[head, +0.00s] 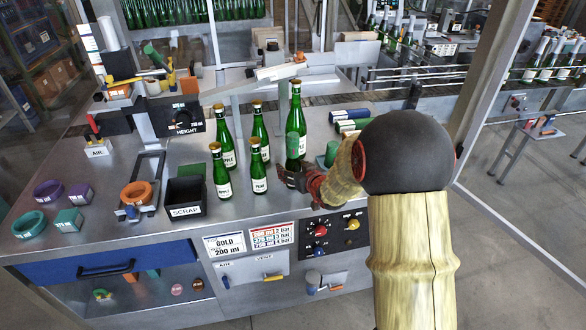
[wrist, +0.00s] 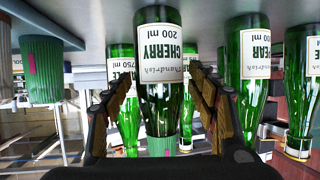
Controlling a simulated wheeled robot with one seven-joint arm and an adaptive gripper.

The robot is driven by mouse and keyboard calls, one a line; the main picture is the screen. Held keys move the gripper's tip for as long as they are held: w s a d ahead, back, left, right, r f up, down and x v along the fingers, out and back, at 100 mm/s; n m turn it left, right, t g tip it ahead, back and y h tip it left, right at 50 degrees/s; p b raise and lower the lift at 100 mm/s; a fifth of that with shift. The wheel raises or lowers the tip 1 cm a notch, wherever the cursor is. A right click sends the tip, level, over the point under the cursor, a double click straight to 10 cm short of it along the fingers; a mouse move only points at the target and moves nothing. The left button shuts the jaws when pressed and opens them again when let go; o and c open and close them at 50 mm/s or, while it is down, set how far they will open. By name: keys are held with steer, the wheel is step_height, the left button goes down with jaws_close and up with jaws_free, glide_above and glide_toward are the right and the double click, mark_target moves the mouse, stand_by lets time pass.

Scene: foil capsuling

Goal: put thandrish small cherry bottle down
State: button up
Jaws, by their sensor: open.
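The small cherry bottle (wrist: 160,75) is green glass with a white label reading Thandrish Cherry 200 ml. In the wrist view, which is upside down, it is upright with its base at the counter, and it appears to stand there. A matte green cap (wrist: 162,145) shows at its neck end. My gripper (wrist: 163,100) is open, with one finger on each side of the bottle and gaps visible. In the head view, my gripper (head: 292,180) is low over the counter, and the bottle (head: 292,152) shows in front of a taller green bottle (head: 295,104).
A small pear bottle (head: 259,178) and another small bottle (head: 221,178) stand to the left, with taller bottles behind. A green cylinder (head: 332,153) stands to the right. The black scrap bin (head: 186,196) is farther left. Bare counter (head: 250,212) lies in front of the bottles.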

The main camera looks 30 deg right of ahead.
steer(key=s+a+r+g+h+p, duration=0.1)
steer(key=s+a+r+p, duration=0.2)
steer(key=s+r, duration=0.85)
steer(key=s+a+r+g, duration=0.1)
steer(key=s+a+g, duration=0.1)
steer(key=s+a, duration=0.3)
steer(key=s+a+r+g+y, duration=0.1)
steer(key=s+a, duration=0.5)
steer(key=s, duration=0.6)
steer(key=s+a+r+n+g+y, duration=0.1)
steer(key=s+a+r+g, duration=0.2)
steer(key=s+a, duration=0.3)
steer(key=s, duration=0.3)
steer(key=shift+s+a+g, duration=0.15)
steer(key=shift+s+g, duration=0.2)
steer(key=shift+g, duration=0.05)
